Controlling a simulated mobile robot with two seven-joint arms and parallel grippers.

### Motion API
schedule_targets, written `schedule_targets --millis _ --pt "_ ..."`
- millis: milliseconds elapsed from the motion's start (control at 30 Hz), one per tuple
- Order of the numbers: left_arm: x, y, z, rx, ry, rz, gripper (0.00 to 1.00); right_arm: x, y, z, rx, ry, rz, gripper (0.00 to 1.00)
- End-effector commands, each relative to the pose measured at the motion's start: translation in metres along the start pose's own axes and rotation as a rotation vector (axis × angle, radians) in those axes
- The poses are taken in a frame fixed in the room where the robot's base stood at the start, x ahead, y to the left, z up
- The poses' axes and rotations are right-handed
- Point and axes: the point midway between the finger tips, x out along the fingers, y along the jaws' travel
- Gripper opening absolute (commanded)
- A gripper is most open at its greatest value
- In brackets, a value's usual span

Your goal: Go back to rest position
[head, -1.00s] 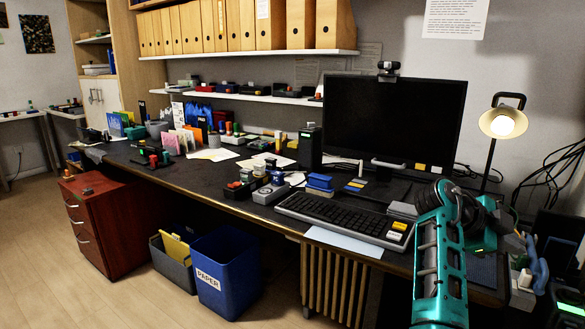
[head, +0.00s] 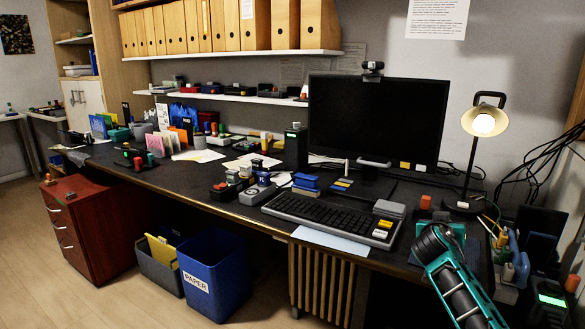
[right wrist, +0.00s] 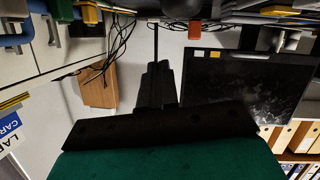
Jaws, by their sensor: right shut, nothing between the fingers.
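My right arm (head: 458,275), teal and black, comes in from the lower right in the head view, in front of the desk's right end. Its fingers cannot be made out there. In the right wrist view my right gripper (right wrist: 157,72) is a dark shape with its fingers together, shut and empty. That view is upside down, with the monitor (right wrist: 240,85) at the right. My left gripper is not in view.
The desk (head: 215,195) holds a keyboard (head: 318,216), a monitor (head: 372,120), a lamp (head: 484,122) and stationery. Binders (head: 225,25) stand on a shelf above. A drawer unit (head: 95,230) and a blue paper bin (head: 215,275) stand below. The floor (head: 45,290) at left is clear.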

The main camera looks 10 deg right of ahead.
Motion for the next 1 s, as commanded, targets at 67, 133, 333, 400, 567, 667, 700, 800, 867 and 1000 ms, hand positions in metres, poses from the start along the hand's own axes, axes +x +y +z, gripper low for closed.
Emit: schedule_targets --millis 67,133,333,400,567,667,700,800,867,1000 --pt "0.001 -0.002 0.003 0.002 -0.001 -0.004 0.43 -0.003 -0.032 -0.002 -0.081 0.017 -0.166 0.00" --pt "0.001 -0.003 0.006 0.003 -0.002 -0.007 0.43 -0.008 -0.054 -0.006 -0.138 0.052 -0.287 0.00" --pt "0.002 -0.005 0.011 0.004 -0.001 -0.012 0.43 -0.029 -0.097 -0.026 -0.225 0.205 -0.520 0.00" --pt "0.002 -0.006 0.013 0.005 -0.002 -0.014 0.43 -0.037 -0.107 -0.035 -0.241 0.269 -0.575 0.00" --pt "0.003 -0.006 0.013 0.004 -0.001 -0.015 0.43 -0.065 -0.123 0.021 -0.277 0.245 -0.648 0.00" --pt "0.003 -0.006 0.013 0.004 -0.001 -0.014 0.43 -0.088 -0.128 0.061 -0.292 0.210 -0.690 0.00" --pt "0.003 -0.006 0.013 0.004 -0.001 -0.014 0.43 -0.098 -0.130 0.079 -0.296 0.193 -0.708 0.00" --pt "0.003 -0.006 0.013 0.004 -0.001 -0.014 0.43 -0.130 -0.132 0.126 -0.306 0.144 -0.759 0.00" --pt "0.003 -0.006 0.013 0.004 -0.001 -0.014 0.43 -0.154 -0.131 0.156 -0.309 0.110 -0.793 0.00" --pt "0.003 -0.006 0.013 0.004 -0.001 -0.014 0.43 -0.216 -0.121 0.220 -0.301 0.021 -0.870 0.00"
